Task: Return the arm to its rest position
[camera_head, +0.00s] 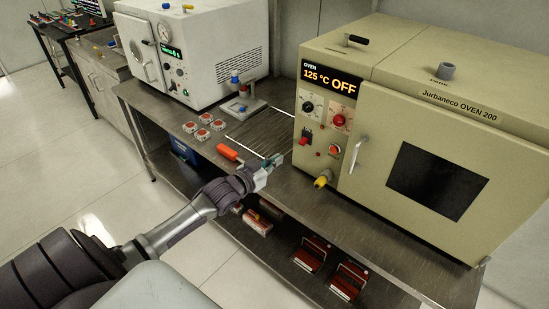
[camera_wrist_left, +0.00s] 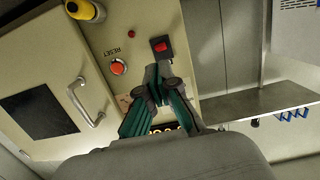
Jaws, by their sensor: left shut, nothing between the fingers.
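My left arm comes in from the lower left in the head view. Its gripper (camera_head: 273,162) is over the front part of the metal bench, a little left of the beige oven (camera_head: 372,60). In the left wrist view the gripper (camera_wrist_left: 157,70) has its fingertips together with nothing between them, in front of the oven's control panel. The red switch (camera_wrist_left: 160,45) shows just beyond the fingertips; I cannot tell whether they touch it. The oven display reads 125 °C OFF. My right gripper is in neither view.
A white vacuum chamber (camera_head: 212,50) stands at the back left of the bench (camera_head: 180,107). Red-topped pieces (camera_head: 204,118), an orange-handled tool (camera_head: 228,152) and a small press (camera_head: 243,104) are on the bench. Red racks (camera_head: 347,280) sit on the lower shelf. Open floor (camera_head: 80,175) lies left.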

